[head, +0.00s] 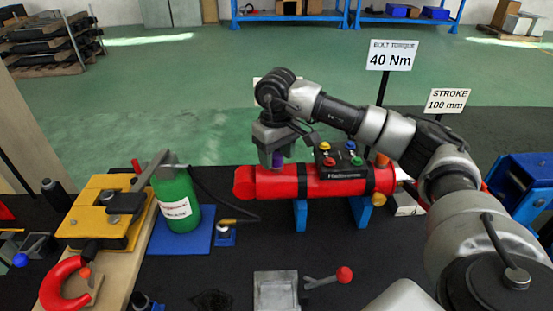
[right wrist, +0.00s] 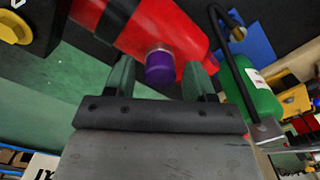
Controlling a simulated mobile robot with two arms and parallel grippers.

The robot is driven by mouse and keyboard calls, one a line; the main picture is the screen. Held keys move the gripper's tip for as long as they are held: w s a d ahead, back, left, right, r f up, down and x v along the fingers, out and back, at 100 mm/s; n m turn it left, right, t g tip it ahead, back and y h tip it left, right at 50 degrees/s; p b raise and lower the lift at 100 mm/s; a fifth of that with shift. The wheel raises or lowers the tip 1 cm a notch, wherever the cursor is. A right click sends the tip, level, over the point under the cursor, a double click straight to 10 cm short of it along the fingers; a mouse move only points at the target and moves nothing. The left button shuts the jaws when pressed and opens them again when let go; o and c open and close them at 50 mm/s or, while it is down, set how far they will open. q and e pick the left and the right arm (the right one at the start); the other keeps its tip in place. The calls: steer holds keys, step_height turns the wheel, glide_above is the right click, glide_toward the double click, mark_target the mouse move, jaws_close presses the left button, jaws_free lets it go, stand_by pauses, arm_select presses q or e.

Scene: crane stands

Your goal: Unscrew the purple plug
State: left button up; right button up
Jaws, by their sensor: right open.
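A red cylinder (head: 330,181) lies on its side on blue stands (head: 300,213) on the dark table. The purple plug (right wrist: 160,68) sits upright on the cylinder's side near its left end, with a grey collar at its base. In the head view only a small part of the purple plug (head: 278,160) shows, between my right gripper's fingers. My right gripper (head: 275,160) points down over it from above. In the right wrist view the open fingers (right wrist: 162,85) stand on either side of the plug, with gaps visible. My left gripper is not in view.
A control box (head: 338,158) with coloured knobs sits on the cylinder just right of my gripper. A green bottle (head: 175,198) stands on a blue mat at left, with a black hose beside it. A red-knobbed lever (head: 343,275) stands in front. Sign posts stand behind.

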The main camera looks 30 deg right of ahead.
steer(key=m, duration=1.1)
steer(key=shift+m+p, duration=0.4)
steer(key=m, duration=0.8)
steer(key=shift+p, duration=0.4)
steer(key=m, duration=0.5)
steer(key=shift+p, duration=0.3)
steer(key=shift+c, duration=0.4)
